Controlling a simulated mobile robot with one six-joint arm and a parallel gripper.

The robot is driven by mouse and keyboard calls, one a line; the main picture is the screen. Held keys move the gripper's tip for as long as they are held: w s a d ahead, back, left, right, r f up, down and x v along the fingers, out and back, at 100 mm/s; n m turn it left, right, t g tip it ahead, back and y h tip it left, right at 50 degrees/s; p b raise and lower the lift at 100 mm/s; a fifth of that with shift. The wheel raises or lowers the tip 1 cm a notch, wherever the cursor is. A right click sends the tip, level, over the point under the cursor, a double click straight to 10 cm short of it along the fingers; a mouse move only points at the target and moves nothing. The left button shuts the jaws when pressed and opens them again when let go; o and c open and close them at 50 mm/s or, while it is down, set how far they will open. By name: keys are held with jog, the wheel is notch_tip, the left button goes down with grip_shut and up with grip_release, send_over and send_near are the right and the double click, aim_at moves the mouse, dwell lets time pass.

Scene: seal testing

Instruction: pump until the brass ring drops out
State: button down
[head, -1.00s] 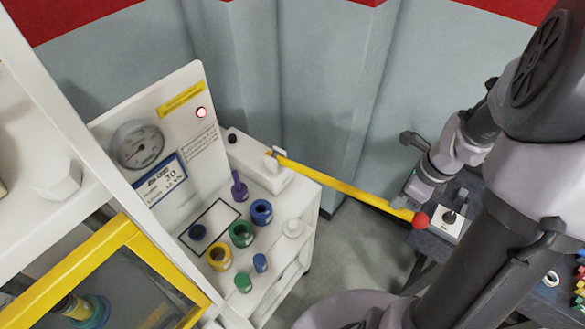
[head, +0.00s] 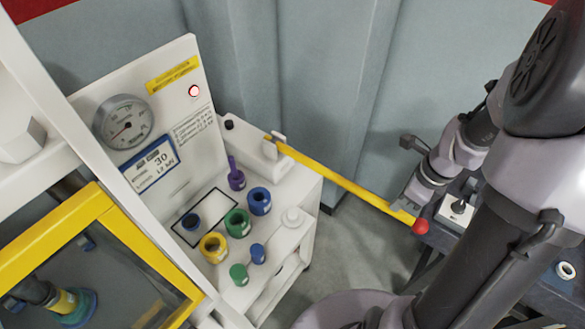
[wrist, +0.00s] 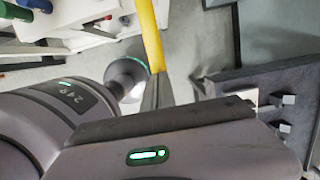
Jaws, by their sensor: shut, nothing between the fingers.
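The yellow pump lever (head: 345,184) runs from the white pump block (head: 258,158) on the bench to a red knob (head: 421,227). My gripper (head: 405,207) is at the knob end of the lever, shut with nothing between its fingers. In the wrist view the lever (wrist: 150,40) passes close by the gripper's fingers (wrist: 153,92); contact cannot be told. Behind the yellow-framed window (head: 125,235) is a tilted dark part with a yellow-gold ring (head: 66,303) and a blue-green collar (head: 80,312). The ring still sits on that part.
A dark table (head: 450,238) stands right of the lever. Floor between is clear.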

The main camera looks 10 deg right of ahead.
jog(key=shift+s+f+b, duration=0.1)
jog(key=shift+f+b, duration=2)
jog(key=shift+f, duration=0.65)
notch_tip(320, 180, up, 14)
jog(key=p, duration=1.2)
notch_tip(320, 180, up, 6)
jog(key=r+p, duration=0.1)
jog(key=p, duration=0.5)
send_over(394, 214)
jog(key=s+d, duration=0.2)
jog(key=d, duration=0.1)
jog(key=shift+f+b, duration=0.35)
jog(key=shift+f, duration=0.1)
jog(key=shift+w, duration=0.15)
